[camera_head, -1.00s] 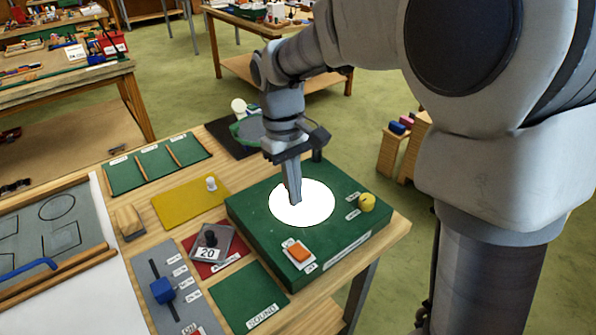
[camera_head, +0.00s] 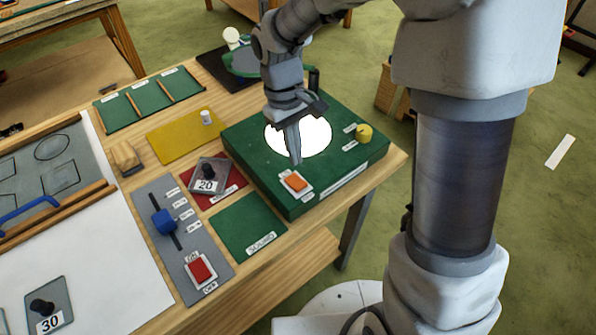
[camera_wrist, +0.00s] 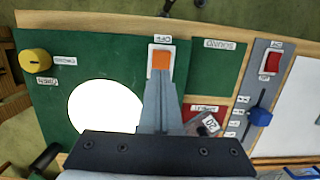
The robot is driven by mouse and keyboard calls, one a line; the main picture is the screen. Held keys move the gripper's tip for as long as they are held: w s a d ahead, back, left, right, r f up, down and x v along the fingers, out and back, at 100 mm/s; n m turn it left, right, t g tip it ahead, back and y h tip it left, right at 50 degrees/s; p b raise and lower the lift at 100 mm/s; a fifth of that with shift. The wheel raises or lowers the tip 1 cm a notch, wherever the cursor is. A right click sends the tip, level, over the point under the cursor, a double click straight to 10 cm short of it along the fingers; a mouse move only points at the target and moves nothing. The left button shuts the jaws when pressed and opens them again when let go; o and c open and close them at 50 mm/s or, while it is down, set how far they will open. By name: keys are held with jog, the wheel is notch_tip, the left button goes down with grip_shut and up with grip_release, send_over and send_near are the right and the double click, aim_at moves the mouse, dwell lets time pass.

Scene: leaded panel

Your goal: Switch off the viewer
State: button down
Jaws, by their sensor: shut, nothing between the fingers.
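The viewer is a green box (camera_head: 240,140) with a lit white disc (camera_head: 318,133) on its top. An orange switch (camera_head: 295,182) on a white plate sits near its front corner, and it also shows in the wrist view (camera_wrist: 160,60), with an OFF label beside it. A yellow knob (camera_head: 364,133) is on the right side of the box. My gripper (camera_head: 296,162) is shut and empty, pointing down over the box just behind the orange switch. In the wrist view its fingertips (camera_wrist: 161,78) appear beside the switch; I cannot tell whether they touch it.
Left of the box are a grey panel (camera_head: 187,255) with a blue slider (camera_head: 164,221) and a red switch (camera_head: 200,270), a block marked 20 (camera_head: 208,177), and a yellow mat (camera_head: 180,137). A dark post (camera_head: 314,78) stands at the box's back edge.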

aim_at(300, 184)
jog(key=f, duration=0.4)
jog(key=s+f, duration=0.1)
jog(key=shift+d+f, duration=0.3)
jog(key=shift+f, duration=0.1)
jog(key=shift+s+d+f+t+b, duration=0.15)
jog(key=shift+f+t+b, duration=0.25)
jog(key=shift+b, duration=0.45)
jog(key=shift+s+d+f+t+y+b, duration=0.1)
jog(key=shift+s+f+t+y+b, duration=0.15)
jog(key=shift+y+b, duration=0.2)
jog(key=shift+r, duration=0.25)
jog(key=shift+f, duration=0.15)
